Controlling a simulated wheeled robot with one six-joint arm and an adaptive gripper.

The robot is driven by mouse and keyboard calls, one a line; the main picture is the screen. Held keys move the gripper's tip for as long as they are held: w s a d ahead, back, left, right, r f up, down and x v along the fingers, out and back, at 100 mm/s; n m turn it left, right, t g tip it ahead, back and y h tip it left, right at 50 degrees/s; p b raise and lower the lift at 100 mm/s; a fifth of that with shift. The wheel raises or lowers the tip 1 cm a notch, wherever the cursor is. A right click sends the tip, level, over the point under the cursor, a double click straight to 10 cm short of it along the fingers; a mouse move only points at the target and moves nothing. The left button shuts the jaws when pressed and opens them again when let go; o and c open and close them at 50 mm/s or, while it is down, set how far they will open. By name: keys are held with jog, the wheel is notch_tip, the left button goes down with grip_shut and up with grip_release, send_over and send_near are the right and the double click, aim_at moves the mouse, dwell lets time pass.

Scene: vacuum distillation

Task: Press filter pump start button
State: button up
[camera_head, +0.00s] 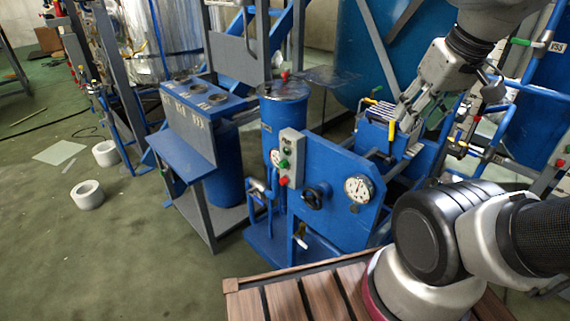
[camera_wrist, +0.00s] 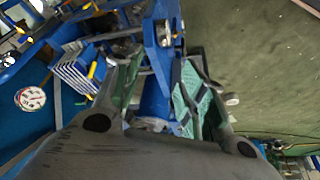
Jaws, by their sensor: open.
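A grey button box (camera_head: 291,158) is fixed to the left end of a blue panel in the head view. It carries a green button (camera_head: 284,163), a red button (camera_head: 283,181) below it and a darker green one at the top. No label for the pump can be read. My gripper (camera_head: 405,117) is to the right of the box and somewhat higher in the picture, clear of the buttons, over the blue equipment. In the wrist view my gripper (camera_wrist: 160,78) has its two fingers spread, with nothing between them. I cannot make out the button box in the wrist view.
The blue panel (camera_head: 335,175) also holds a black knob (camera_head: 316,196) and a round gauge (camera_head: 358,189). A blue cylinder (camera_head: 283,115) stands behind the box. A blue bench (camera_head: 184,152) is at left. A large blue tank (camera_head: 375,65) stands behind. The green floor at left is mostly free.

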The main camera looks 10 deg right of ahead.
jog(key=shift+a, duration=0.2)
jog(key=c, duration=0.6)
jog(key=w+a+f+n+g, duration=0.1)
jog(key=a, duration=0.1)
jog(key=w+a+f+n+g, duration=0.1)
jog(key=a+f, duration=0.1)
jog(key=w+a+f+n+g, duration=0.1)
jog(key=a+f, duration=0.1)
jog(key=shift+w, duration=0.35)
grip_shut()
jog(key=w+a+f+n+t+h, duration=0.1)
jog(key=w+a+f+n+h, duration=0.3)
jog(key=w+a+f+n, duration=0.45)
jog(key=w+a+f+n+h, duration=0.45)
jog(key=a+f+n, duration=0.45)
jog(key=a+f, duration=0.35)
jog(key=w+a+r+n+t, duration=0.1)
jog(key=w+a+n+t, duration=0.1)
jog(key=w, duration=0.4)
jog(key=shift+a+r+n+y, duration=0.35)
jog(key=shift+a+n, duration=0.4)
jog(key=shift+a, duration=0.45)
